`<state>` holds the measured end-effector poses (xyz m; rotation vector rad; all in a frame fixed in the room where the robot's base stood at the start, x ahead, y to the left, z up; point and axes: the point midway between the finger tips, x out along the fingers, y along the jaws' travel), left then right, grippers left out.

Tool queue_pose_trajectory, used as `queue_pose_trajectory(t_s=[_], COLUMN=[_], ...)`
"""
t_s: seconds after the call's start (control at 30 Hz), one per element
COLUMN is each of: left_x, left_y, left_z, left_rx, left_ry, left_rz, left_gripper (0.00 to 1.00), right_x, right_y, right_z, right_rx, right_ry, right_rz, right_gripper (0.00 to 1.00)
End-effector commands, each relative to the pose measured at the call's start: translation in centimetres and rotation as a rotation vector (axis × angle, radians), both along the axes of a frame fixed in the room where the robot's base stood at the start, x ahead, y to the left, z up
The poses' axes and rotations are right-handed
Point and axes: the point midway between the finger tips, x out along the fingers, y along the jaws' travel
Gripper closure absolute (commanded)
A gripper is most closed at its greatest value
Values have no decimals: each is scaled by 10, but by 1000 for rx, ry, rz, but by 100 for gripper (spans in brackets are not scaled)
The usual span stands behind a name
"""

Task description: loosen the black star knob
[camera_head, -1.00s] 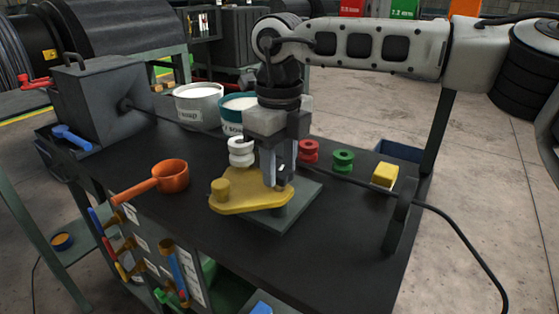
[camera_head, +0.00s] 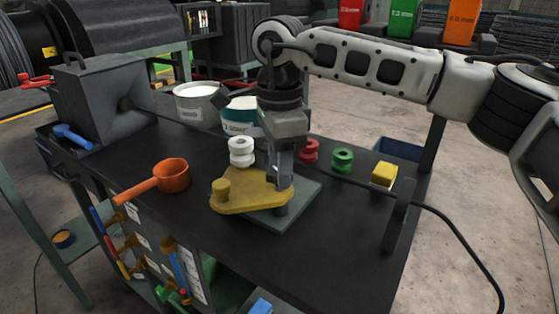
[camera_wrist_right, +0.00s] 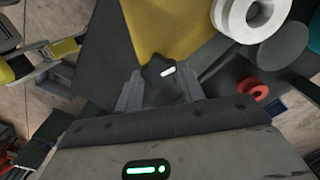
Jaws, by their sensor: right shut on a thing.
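The black star knob (camera_wrist_right: 158,73), with a white mark on it, sits between the two fingers of my right gripper (camera_wrist_right: 160,88) in the right wrist view. The fingers are shut on it from both sides. In the head view my right gripper (camera_head: 280,183) points down at the right end of the yellow plate (camera_head: 245,198), and the knob is hidden by the fingers. The yellow plate also shows beyond the knob in the right wrist view (camera_wrist_right: 165,25). It lies over a grey-green base plate (camera_head: 300,212). My left gripper is not in view.
A white spool (camera_head: 241,152) stands close behind the yellow plate. Red (camera_head: 309,150) and green (camera_head: 343,160) spools and a yellow block (camera_head: 384,175) are to the right. An orange ladle (camera_head: 170,175) lies left. Two pots stand behind. The dark bench front is clear.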

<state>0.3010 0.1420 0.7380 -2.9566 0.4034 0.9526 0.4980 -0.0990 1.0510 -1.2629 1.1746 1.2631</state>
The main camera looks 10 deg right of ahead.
Motion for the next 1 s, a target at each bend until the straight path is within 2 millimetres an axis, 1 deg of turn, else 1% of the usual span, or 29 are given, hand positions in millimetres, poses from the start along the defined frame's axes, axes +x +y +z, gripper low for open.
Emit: queue_pose_trajectory(t_s=[1.0], left_x=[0], left_y=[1], left_z=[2], left_rx=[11], left_ry=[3], left_rz=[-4], left_gripper=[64], right_x=[1], right_y=[0], right_z=[2], right_rx=[2], right_ry=[-2], right_rz=[963], right_gripper=[84])
